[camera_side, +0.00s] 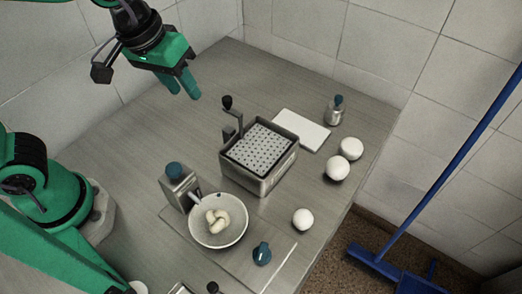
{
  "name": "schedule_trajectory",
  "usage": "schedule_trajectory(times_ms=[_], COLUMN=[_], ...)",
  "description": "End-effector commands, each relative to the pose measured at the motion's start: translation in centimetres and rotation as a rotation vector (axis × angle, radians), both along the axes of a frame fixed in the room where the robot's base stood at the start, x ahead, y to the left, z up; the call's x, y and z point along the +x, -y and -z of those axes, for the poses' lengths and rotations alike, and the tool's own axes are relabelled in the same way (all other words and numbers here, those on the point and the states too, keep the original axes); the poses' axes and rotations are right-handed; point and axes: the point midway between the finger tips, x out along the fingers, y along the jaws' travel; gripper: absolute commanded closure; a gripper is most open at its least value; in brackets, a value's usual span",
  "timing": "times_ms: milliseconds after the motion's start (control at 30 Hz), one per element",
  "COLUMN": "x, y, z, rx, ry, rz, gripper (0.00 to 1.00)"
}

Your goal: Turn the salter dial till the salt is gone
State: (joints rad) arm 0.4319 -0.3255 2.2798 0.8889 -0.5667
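My gripper (184,92) hangs over the back left of the table, with its two green fingers pointing down, a small gap between them and nothing held. A small grey metal box with a blue round knob on top (175,171) stands at the table's middle left, beside a white bowl (220,240). It looks like the salter, with a short spout-like part toward the bowl. A pale knotted piece of dough (217,221) lies in the bowl. My gripper is well above and behind the knob, apart from it. I cannot make out any salt.
A metal basket box with a perforated top (262,147) and a black-knobbed crank (228,103) stands mid-table. Behind it are a white board (301,130) and a blue-topped shaker (335,111). White balls (337,168) sit on the right; a blue knobbed item (262,253) lies in front.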

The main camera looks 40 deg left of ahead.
Motion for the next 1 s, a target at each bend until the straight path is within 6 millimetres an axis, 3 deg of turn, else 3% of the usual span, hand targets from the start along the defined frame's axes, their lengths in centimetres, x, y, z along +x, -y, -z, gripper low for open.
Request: schedule_trajectory(times_ms=[367, 700, 800, 1000], x=[-0.8, -5.1, -6.6, -8.5], y=[11.0, 20.3, 22.2, 24.2], z=[4.1, 9.3, 10.7, 12.3], rx=[-0.001, 0.055, 0.073, 0.094], ry=[-0.155, -0.253, -0.268, -0.282], rz=[-0.070, -0.152, -0.175, -0.205], gripper=[0.64, 0.64, 0.64, 0.64])
